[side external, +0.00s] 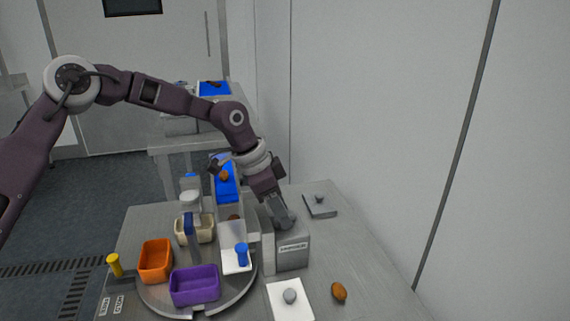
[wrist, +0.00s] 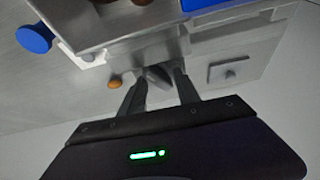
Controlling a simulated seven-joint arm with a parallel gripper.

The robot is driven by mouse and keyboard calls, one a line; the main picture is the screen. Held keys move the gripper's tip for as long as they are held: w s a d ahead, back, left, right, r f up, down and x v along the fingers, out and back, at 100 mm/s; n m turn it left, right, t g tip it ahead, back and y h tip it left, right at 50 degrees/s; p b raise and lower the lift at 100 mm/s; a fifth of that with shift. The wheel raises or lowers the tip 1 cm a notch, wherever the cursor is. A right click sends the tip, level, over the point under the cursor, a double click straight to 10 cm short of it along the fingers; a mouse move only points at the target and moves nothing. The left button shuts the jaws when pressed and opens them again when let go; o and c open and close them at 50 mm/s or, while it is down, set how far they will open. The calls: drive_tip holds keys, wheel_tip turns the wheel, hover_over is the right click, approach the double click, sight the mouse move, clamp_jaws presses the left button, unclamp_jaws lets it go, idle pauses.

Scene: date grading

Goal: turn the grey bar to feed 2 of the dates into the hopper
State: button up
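My gripper (side external: 284,215) points down at the top of a grey box (side external: 291,252) with a white label, right of the turntable. In the wrist view its two fingers (wrist: 161,84) stand apart, with a dark grey piece (wrist: 158,76), seemingly the grey bar, between or just beyond their tips. I cannot tell whether they grip it. One brown date (side external: 339,291) lies on the table at the front right. Another date (side external: 224,175) is on the blue sloped part (side external: 227,188) behind, and a brown piece (side external: 235,218) shows lower down. The inside of the box is hidden.
The turntable (side external: 240,290) bears orange (side external: 155,261), purple (side external: 194,287) and beige (side external: 207,230) bins, close left of the box. A white plate (side external: 274,311) with a grey knob (side external: 290,296) lies in front. A grey plate (side external: 320,211) lies behind right. The right table side is mostly clear.

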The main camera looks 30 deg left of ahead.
drive_tip(key=m+g, duration=0.1)
drive_tip(key=m, duration=0.1)
drive_tip(key=shift+w+m+h, duration=0.15)
drive_tip(key=shift+m+h, duration=0.15)
wheel_tip(320, 180, up, 7)
drive_tip(key=s+a+m, duration=0.1)
drive_tip(key=a, duration=0.2)
wheel_tip(320, 180, up, 6)
drive_tip(key=n, duration=0.1)
hover_over(275, 227)
drive_tip(key=f+n+y, duration=0.1)
drive_tip(key=f+n, duration=0.1)
drive_tip(key=d+f+n+y, duration=0.1)
drive_tip(key=f+n+y, duration=0.1)
drive_tip(key=n, duration=0.1)
drive_tip(key=shift+w+d+f+g, duration=0.1)
drive_tip(key=shift+d+f+g, duration=0.05)
drive_tip(key=shift+g, duration=0.25)
drive_tip(key=r+n+t+y, duration=0.1)
drive_tip(key=n, duration=0.3)
drive_tip(key=d+r+n+t+y, duration=0.1)
drive_tip(key=r+n+y, duration=0.1)
drive_tip(key=n, duration=0.1)
drive_tip(key=s+r+n+t+y, duration=0.1)
drive_tip(key=n, duration=0.3)
drive_tip(key=shift+d+r+n+y, duration=0.3)
drive_tip(key=shift+d+y, duration=0.1)
